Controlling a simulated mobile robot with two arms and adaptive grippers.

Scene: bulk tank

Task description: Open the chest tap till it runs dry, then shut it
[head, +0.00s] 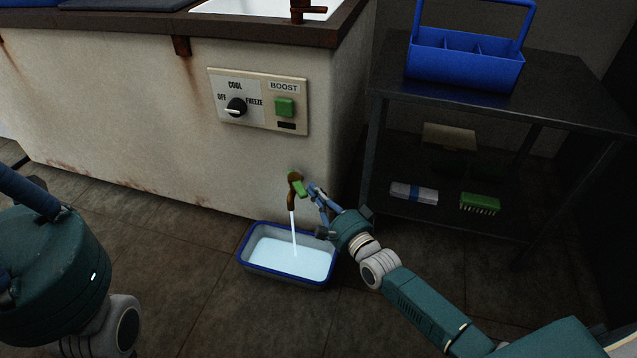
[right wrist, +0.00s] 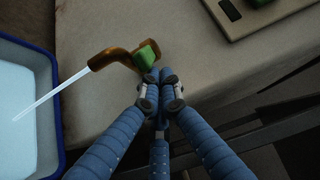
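The chest tap (head: 292,194) is a brown spout with a green lever (head: 298,186), low on the chest's front wall (head: 120,110). A pale stream (head: 293,228) runs from it into a blue-rimmed tray (head: 262,276) on the floor, which holds pale liquid. My right gripper (head: 315,192) is at the tap's right. In the right wrist view its fingertips (right wrist: 160,76) are drawn together, close against the green lever (right wrist: 147,55); contact is hard to tell. The lever is not between them. My left gripper (head: 28,190) shows only partly at the left edge; its fingertips are out of frame.
A control panel (head: 258,74) with a knob and a green boost button is on the chest. A dark shelf unit (head: 385,70) stands at right, with a blue caddy (head: 465,65) on top and a green brush (head: 480,203) below. Floor left of the tray is clear.

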